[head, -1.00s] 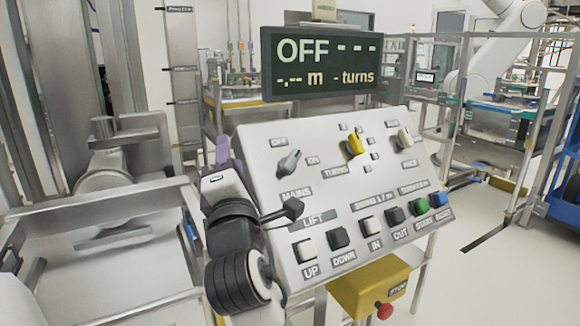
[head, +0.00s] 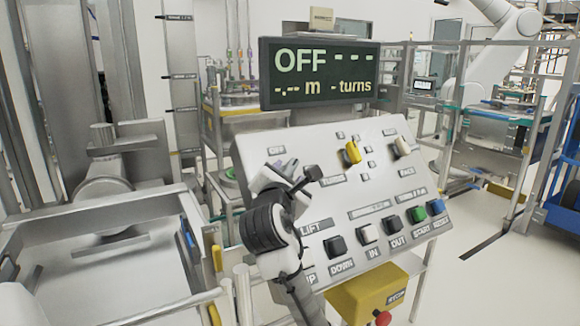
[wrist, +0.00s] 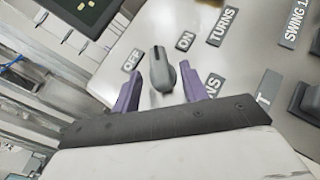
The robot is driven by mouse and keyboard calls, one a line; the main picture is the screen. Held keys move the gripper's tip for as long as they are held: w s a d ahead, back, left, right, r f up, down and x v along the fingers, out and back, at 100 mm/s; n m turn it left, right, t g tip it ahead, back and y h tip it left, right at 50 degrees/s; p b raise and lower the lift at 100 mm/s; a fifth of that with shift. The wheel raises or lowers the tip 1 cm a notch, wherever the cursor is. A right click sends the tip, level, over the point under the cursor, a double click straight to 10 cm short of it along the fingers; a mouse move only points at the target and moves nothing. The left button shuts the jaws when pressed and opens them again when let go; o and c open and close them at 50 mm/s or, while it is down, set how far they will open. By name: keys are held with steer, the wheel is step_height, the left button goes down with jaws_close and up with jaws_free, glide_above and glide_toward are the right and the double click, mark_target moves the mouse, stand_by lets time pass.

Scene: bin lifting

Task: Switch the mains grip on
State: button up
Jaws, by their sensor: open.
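The mains grip is a grey rotary knob, seen in the wrist view (wrist: 162,70) between the OFF label (wrist: 132,61) and the ON label (wrist: 185,41). Its narrow end points up between the two labels. My gripper (wrist: 168,88) is open, with one purple finger on each side of the grip and a gap to both. I cannot tell whether the fingers reach down around it. In the head view my gripper (head: 284,168) covers most of the grip's place at the panel's upper left. The display (head: 320,74) reads OFF with dashes.
A yellow box with a red stop button (head: 382,317) hangs below. Railings (head: 120,215) stand on the left.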

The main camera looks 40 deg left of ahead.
mark_target(289, 172)
steer(key=shift+x, duration=1.9)
jaws_close()
